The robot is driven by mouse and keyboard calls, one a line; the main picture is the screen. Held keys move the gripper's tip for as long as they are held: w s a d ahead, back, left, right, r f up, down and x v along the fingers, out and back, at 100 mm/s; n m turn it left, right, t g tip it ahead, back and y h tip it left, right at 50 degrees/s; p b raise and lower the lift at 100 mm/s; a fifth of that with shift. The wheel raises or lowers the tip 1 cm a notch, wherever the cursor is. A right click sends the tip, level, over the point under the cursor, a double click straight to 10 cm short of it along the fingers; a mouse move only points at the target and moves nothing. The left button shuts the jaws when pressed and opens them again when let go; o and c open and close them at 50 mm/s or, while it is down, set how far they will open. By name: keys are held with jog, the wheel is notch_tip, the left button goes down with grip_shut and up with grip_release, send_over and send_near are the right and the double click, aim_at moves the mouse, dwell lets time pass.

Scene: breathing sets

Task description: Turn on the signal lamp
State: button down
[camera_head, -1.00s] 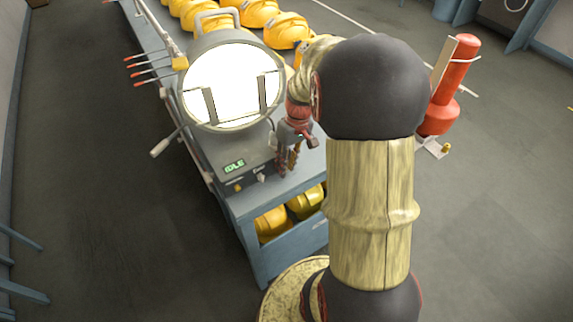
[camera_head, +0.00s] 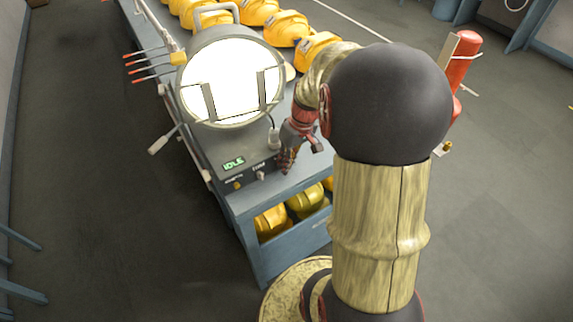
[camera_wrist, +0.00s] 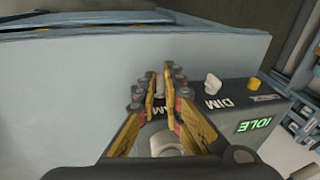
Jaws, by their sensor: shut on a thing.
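The signal lamp (camera_head: 232,82) stands on the bench with its round face bright white. Its dark control box (camera_head: 232,165) is in front, and its green display (camera_head: 233,162) reads IDLE. My gripper (camera_head: 286,168) is at the right end of the box, pointing down. In the wrist view my gripper (camera_wrist: 158,86) is shut on a small pale switch (camera_wrist: 159,82) beside a label partly hidden by the fingers, of which "AM" shows. A white knob (camera_wrist: 212,84) marked DIM and a yellow button (camera_wrist: 254,83) are to its right.
Several yellow helmets (camera_head: 286,27) stand on the bench behind the lamp, and more are on the shelf below. A cable plug (camera_head: 274,138) is close to my gripper. A red cylinder (camera_head: 462,62) stands at the right.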

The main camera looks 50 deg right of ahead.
dwell(0.3)
jog(key=c, duration=2)
grip_release()
jog(key=shift+o, duration=0.4)
jog(key=v, duration=1.2)
jog(key=shift+s, duration=0.2)
